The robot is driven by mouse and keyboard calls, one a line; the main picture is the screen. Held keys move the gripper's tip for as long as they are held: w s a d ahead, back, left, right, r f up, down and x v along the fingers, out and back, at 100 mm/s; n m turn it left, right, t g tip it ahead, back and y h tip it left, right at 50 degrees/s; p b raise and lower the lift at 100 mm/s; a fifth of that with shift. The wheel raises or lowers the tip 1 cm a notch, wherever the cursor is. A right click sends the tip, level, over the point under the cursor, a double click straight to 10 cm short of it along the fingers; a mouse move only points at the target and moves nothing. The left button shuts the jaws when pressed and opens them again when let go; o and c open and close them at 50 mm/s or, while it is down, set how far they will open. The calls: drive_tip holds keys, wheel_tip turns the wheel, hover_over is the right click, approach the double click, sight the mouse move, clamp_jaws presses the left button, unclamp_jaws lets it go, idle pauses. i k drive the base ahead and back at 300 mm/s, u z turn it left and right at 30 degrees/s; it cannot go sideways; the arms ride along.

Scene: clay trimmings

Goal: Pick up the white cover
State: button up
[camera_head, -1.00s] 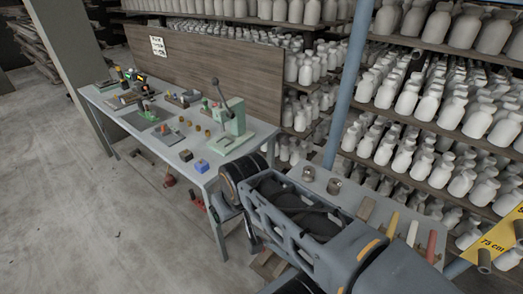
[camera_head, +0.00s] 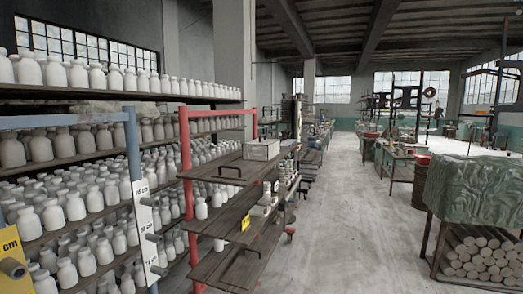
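I cannot make out a thing that is clearly a white cover. A pale, whitish box (camera_head: 262,150) sits on the top of a wooden shelf cart (camera_head: 222,172) near the picture's centre. Whether a separate cover lies on it is too small to tell. My gripper is not in view, and no part of my arm shows now.
Racks of white bottles (camera_head: 75,205) fill the left side. A red post (camera_head: 186,170) stands by the cart. A grey-green draped cover (camera_head: 472,190) lies over a frame of stacked round logs (camera_head: 480,255) at right. The concrete floor (camera_head: 350,220) between is open.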

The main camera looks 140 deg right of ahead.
sight(265, 149)
drive_tip(key=z, duration=5.35)
drive_tip(key=k, duration=1.45)
drive_tip(key=u, duration=0.3)
drive_tip(key=i, duration=1)
drive_tip(key=k, duration=0.5)
drive_tip(key=z, duration=0.55)
drive_tip(key=i, duration=0.8)
